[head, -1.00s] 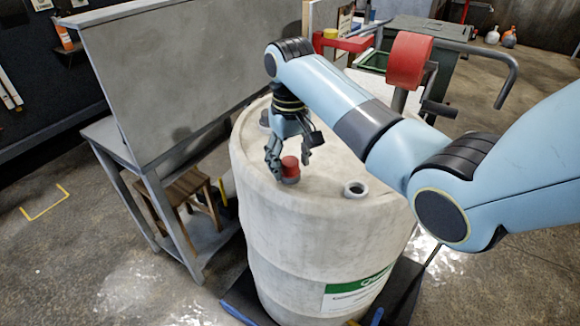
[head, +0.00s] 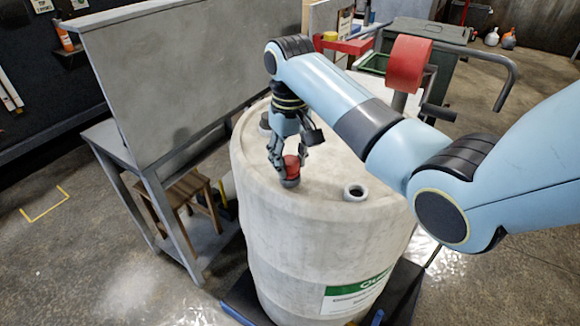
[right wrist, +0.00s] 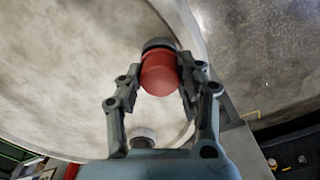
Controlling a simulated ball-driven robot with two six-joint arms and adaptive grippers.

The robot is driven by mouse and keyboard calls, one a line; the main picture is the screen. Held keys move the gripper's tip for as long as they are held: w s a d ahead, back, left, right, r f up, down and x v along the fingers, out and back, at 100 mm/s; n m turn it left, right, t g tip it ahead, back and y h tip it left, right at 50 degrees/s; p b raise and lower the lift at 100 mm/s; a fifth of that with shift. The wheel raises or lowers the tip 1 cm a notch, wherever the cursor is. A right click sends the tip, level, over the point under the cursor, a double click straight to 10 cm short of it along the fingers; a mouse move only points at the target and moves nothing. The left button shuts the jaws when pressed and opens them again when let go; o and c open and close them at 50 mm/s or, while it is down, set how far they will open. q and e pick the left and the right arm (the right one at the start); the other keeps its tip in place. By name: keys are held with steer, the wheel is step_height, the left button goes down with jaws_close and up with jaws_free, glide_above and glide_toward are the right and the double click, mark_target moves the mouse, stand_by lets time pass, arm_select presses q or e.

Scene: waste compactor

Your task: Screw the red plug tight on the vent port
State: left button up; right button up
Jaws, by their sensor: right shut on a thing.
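The red plug (head: 291,166) sits upright on a grey port, the vent port (head: 289,182), near the left front edge of the drum top. My right gripper (head: 290,165) comes down from above with a finger on each side of the plug and is shut on it. In the right wrist view the red plug (right wrist: 160,73) is between the fingers, with the dark port collar (right wrist: 158,43) beyond it. The threads are hidden, so I cannot tell how tight the plug is. My left gripper is not in view.
The white drum (head: 300,240) has an open port (head: 355,191) to the right and a grey fitting (head: 265,120) behind. A grey bench with an upright panel (head: 180,75) stands close on the left. A red roller (head: 409,62) stands behind my arm.

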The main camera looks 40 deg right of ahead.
mark_target(290, 160)
steer(key=shift+r, duration=1.95)
